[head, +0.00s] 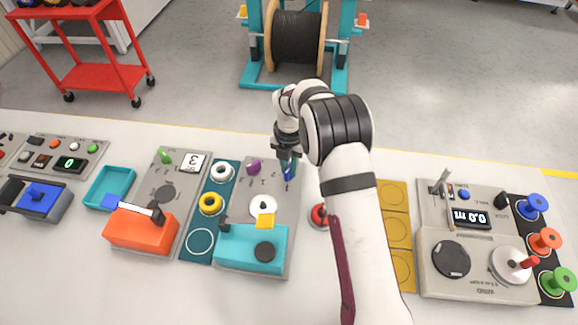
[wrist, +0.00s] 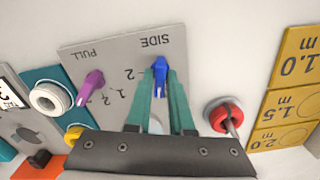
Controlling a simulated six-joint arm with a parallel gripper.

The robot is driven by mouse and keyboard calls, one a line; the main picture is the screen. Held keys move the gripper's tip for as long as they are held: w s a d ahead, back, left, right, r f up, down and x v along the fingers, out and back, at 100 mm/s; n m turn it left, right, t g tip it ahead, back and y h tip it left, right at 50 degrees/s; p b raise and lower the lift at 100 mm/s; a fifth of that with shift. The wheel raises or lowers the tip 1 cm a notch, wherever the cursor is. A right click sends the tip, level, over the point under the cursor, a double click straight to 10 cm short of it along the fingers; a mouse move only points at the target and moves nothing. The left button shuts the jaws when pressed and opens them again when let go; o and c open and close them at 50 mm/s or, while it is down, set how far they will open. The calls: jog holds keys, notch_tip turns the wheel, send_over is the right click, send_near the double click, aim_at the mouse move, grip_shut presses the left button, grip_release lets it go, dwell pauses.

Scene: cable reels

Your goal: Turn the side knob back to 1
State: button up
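The blue side knob (wrist: 160,76) sits under the printed word SIDE on a grey panel (wrist: 112,50). It also shows in the head view (head: 288,174), partly covered by my gripper. My gripper (wrist: 161,84) points down at the panel with one teal finger on each side of the blue knob. The gaps between fingers and knob are very small, and I cannot tell whether the fingers press on it. A printed 2 lies just left of the knob in the wrist view. The knob's exact pointing direction is partly hidden between the fingers.
A purple knob (wrist: 91,84) by the word PULL stands left of the blue one. A red round button (wrist: 222,115) is close on the right. White (head: 222,172) and yellow (head: 211,203) reels lie left of the panel. My arm covers the table's middle right.

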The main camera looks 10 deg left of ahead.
aim_at(289, 168)
jog(key=shift+o, duration=1.3)
notch_tip(289, 168, up, 7)
